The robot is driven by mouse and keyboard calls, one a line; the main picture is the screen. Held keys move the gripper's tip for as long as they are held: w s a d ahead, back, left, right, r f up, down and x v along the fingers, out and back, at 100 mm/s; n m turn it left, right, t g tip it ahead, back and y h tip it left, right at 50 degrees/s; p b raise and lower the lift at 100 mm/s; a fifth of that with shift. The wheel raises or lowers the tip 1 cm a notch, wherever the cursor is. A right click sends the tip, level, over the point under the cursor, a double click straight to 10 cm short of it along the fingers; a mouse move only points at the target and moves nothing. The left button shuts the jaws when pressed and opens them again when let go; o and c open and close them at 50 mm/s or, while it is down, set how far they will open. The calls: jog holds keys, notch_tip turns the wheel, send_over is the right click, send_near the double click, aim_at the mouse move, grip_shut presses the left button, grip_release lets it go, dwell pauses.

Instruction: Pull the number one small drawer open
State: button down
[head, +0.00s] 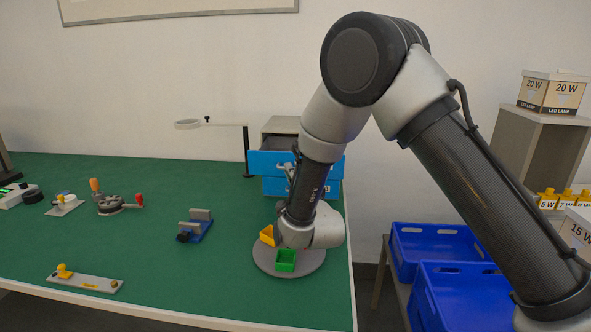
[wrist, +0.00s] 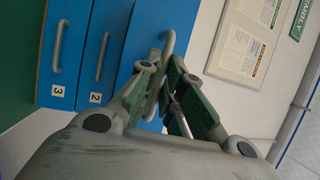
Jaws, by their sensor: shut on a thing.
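The small drawer cabinet (head: 282,125) stands at the back right of the green table, its blue fronts facing me. The top blue drawer (head: 265,163), which I take as number one, stands out from the cabinet, partly open. In the wrist view this drawer (wrist: 140,42) lies beside the drawers labelled 2 (wrist: 100,60) and 3 (wrist: 68,40); its own label is hidden. My gripper (wrist: 163,66) is shut on its grey handle (wrist: 168,42). In the head view my arm hides much of the gripper and the drawer's middle.
A grey round plate (head: 265,262) with a green tray (head: 286,262) and a yellow piece (head: 267,236) lies below my wrist. A magnifier lamp (head: 246,150) stands left of the cabinet. A blue clamp fixture (head: 196,228) is farther left. Blue crates (head: 440,240) stand right of the table.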

jog(key=shift+f, duration=0.1)
jog(key=c, duration=1.6)
grip_release()
jog(key=shift+o, duration=0.2)
jog(key=v, duration=1.2)
